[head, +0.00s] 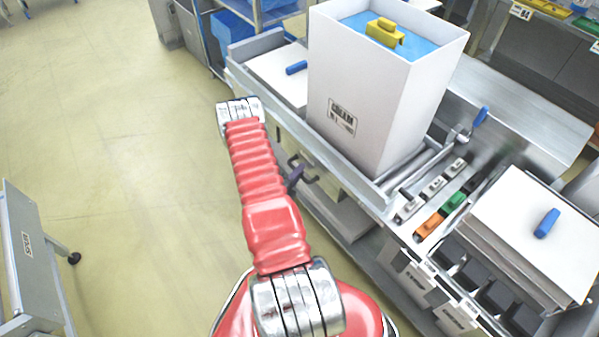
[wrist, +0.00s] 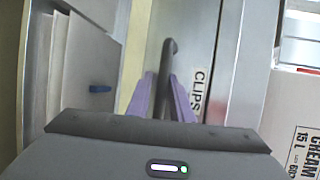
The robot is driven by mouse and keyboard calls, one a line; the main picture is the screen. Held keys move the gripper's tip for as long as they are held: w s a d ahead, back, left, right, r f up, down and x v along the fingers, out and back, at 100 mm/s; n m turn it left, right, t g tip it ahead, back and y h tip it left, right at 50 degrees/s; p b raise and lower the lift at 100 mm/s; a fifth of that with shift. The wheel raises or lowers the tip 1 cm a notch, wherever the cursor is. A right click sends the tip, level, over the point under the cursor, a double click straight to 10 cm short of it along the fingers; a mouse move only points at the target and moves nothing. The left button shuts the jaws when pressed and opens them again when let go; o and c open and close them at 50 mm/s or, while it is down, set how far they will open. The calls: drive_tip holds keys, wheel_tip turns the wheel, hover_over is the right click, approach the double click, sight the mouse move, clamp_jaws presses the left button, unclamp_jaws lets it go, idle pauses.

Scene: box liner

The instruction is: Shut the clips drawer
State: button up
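The clips drawer shows in the wrist view as a grey metal front with a white CLIPS label (wrist: 197,92). Its dark bar handle (wrist: 168,58) stands out from the front. My gripper (wrist: 162,84) has its two purple fingers apart, one on each side of the handle. I see no clear grip on the bar. In the head view my gripper (head: 296,178) is at the handle (head: 303,166) on the bench's near side, below the tall white box. My arm partly hides the drawer there, and how far it stands out is hard to tell.
The tall white box (head: 352,95), with blue contents and a yellow item (head: 385,32), stands on the bench above the drawer. A grey cart (head: 42,255) stands at the left. Open floor (head: 120,130) lies left of my arm.

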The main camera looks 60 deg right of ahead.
drive_tip(key=shift+o, duration=0.9)
drive_tip(key=shift+d+r, duration=0.1)
drive_tip(key=shift+r, duration=0.05)
drive_tip(key=s+v, duration=0.1)
drive_tip(key=v, duration=1.3)
drive_tip(key=shift+w+f, duration=0.2)
drive_tip(key=shift+w, duration=0.25)
